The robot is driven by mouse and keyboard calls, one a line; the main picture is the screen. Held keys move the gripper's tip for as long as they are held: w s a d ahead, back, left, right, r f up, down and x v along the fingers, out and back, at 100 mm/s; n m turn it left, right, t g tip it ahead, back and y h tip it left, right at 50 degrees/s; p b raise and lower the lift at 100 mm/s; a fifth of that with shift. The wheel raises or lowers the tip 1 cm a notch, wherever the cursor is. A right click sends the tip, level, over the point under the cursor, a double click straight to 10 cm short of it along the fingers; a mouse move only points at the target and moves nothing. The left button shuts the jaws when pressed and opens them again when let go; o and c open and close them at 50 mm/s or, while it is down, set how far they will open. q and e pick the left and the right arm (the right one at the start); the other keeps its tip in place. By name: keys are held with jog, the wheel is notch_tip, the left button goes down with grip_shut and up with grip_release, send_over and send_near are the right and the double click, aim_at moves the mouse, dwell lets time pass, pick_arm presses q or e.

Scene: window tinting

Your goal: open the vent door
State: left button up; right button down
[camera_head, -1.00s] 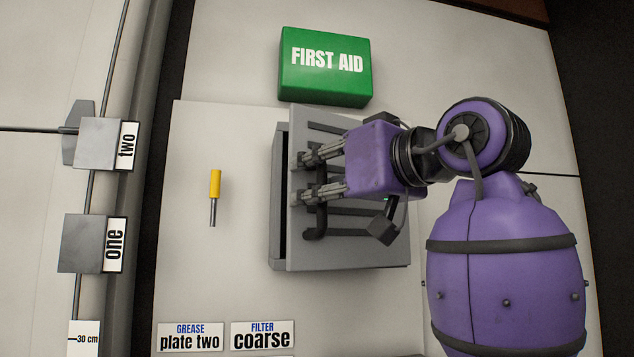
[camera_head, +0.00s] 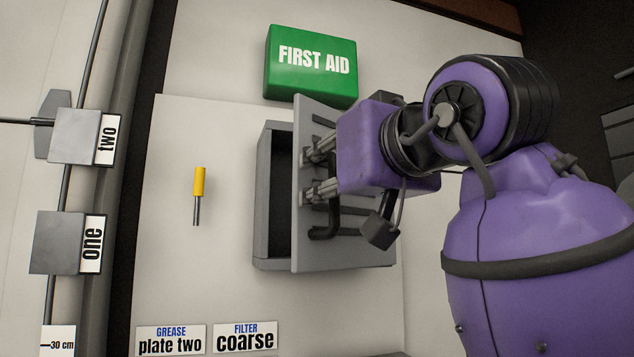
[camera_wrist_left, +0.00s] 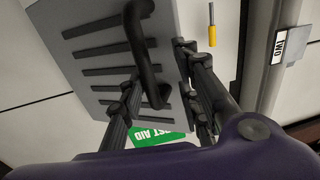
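The grey slatted vent door (camera_head: 298,225) stands partly open, its left edge swung out from the grey vent frame (camera_head: 262,200) with a dark gap between. Its black bar handle (camera_head: 325,232) is on the outer face and also shows in the left wrist view (camera_wrist_left: 143,55). My left gripper (camera_head: 312,173) is at the handle. In the left wrist view its fingers (camera_wrist_left: 157,70) are spread apart, with the handle passing between them. Whether a finger touches the bar is hard to tell. My right gripper is not in view.
A green first aid box (camera_head: 312,68) is mounted just above the vent. A yellow-handled tool (camera_head: 199,193) is on the panel to the left. Labels "plate two" (camera_head: 170,340) and "coarse" (camera_head: 245,337) sit below. Blocks marked two (camera_head: 80,137) and one (camera_head: 58,242) are at far left.

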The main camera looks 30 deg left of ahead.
aim_at(312, 185)
pick_arm(q)
jog(key=x, duration=0.2)
jog(key=shift+a, duration=0.5)
jog(key=shift+w+a, duration=0.2)
jog(key=shift+a, duration=0.05)
jog(key=shift+w, duration=0.15)
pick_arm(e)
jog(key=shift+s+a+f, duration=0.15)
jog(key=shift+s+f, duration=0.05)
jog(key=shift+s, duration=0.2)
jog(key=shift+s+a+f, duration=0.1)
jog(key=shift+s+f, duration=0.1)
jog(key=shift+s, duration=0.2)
pick_arm(q)
jog(key=shift+a, duration=0.1)
jog(key=shift+c, duration=1.4)
grip_shut()
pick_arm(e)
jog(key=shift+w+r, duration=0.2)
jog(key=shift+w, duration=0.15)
